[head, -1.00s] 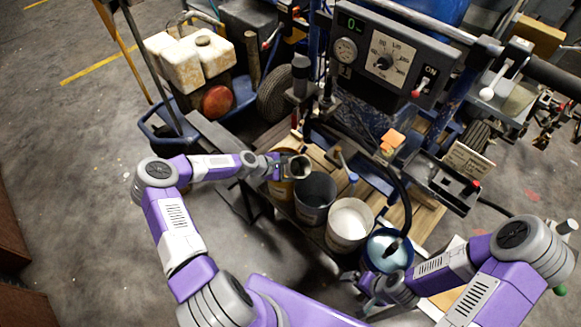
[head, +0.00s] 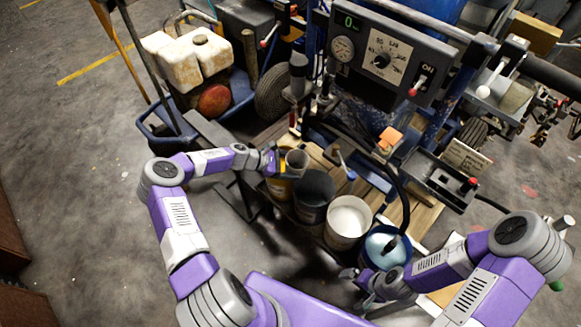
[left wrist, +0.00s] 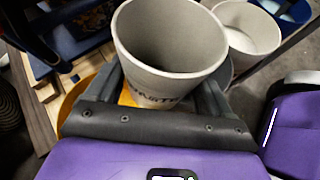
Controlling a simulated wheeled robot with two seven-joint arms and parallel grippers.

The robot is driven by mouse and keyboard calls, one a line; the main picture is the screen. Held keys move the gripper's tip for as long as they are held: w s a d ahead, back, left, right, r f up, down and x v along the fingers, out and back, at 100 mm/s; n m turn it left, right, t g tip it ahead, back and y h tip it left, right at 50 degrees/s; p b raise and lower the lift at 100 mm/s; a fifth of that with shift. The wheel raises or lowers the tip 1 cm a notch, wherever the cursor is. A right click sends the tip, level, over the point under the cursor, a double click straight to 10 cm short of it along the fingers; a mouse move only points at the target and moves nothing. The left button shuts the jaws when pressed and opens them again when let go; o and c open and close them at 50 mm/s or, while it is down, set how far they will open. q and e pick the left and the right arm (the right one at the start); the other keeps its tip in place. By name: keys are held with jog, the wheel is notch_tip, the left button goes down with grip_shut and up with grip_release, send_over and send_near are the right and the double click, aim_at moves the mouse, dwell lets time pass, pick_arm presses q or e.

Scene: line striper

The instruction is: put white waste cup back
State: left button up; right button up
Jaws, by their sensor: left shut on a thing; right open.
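The white waste cup (head: 297,161) is a small pale tapered cup with dark lettering low on its side. It is empty as far as I can see in the left wrist view (left wrist: 170,75). My left gripper (head: 284,163) is shut on it, fingers on either side of its lower part, with the mouth up. The cup is over or beside a yellow bucket (head: 279,188); I cannot tell whether it touches anything below. My right gripper (head: 364,284) is open beside the blue bucket at the lower right, partly hidden by my arm.
A dark grey bucket (head: 314,190), a white-filled bucket (head: 349,217) and a blue bucket (head: 385,248) stand in a row right of the yellow one. Wooden boards (head: 420,213) lie behind them. The control panel (head: 384,55) overhangs at the back. Open floor lies left.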

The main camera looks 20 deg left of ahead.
pick_arm(q)
jog(key=shift+r+n+h, duration=0.5)
jog(key=shift+r, duration=0.45)
